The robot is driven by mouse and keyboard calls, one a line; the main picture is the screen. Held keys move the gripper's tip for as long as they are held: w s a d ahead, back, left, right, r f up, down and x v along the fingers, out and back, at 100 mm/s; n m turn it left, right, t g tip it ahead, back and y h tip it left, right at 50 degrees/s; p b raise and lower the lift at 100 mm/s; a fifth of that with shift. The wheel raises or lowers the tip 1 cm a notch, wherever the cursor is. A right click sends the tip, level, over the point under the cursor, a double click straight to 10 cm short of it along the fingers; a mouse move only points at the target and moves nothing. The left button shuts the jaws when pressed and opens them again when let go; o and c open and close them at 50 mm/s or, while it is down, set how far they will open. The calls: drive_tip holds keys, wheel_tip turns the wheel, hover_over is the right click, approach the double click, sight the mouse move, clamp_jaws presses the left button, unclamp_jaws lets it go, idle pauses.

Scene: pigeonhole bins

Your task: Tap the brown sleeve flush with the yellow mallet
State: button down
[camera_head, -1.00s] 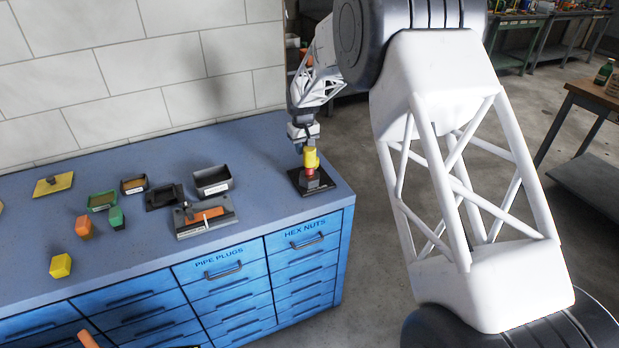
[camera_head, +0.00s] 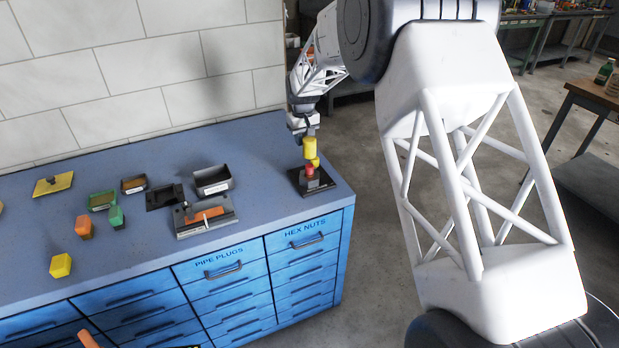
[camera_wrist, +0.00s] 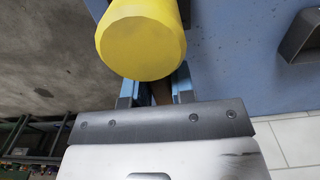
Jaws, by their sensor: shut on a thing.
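My gripper (camera_head: 304,125) is shut on the yellow mallet (camera_head: 310,143) above the right end of the blue bench. In the wrist view, the mallet's round yellow head (camera_wrist: 142,42) fills the top middle, with its brownish handle (camera_wrist: 160,93) between my gripper's fingers (camera_wrist: 155,88). Below the mallet in the head view, a small red piece (camera_head: 309,171) stands on a dark base plate (camera_head: 300,188), with a second yellow part (camera_head: 314,162) close above it. I cannot make out a brown sleeve there; the mallet hides what lies beneath it in the wrist view.
A grey fixture with an orange bar (camera_head: 206,214) lies left of the base plate. A grey open bin (camera_head: 212,180) stands behind it. Several coloured blocks and small bins lie further left, including a yellow block (camera_head: 61,265). The bench's right edge is close to the base plate.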

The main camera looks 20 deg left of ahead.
wheel_tip(320, 180, down, 4)
drive_tip(key=shift+r, duration=2.15)
drive_tip(key=shift+f, duration=0.15)
wheel_tip(320, 180, down, 4)
drive_tip(key=shift+r, duration=1.9)
